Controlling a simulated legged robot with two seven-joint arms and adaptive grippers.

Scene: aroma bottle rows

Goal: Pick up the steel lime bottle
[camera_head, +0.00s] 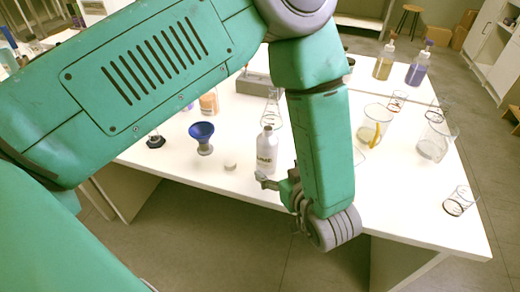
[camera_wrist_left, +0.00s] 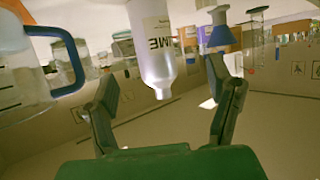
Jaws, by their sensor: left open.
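The steel lime bottle (camera_head: 267,150) stands upright near the front edge of the white table, a silvery-grey bottle with dark lettering. In the left wrist view the bottle (camera_wrist_left: 155,50) appears upside down, with part of its label reading "ME" and its far end cut off by the frame. My left gripper (camera_head: 268,182) is low at the table's front edge, close to the bottle's base. In the left wrist view the open fingers of my left gripper (camera_wrist_left: 166,100) stand on both sides of the bottle's line, with a gap between them. My right gripper is not in view.
A blue funnel-shaped vessel (camera_head: 202,137) and a small white cap (camera_head: 230,165) stand left of the bottle. A glass flask (camera_head: 272,108) is behind it. Beakers (camera_head: 375,124) stand to the right, with a tipped glass (camera_head: 460,200) near the right edge.

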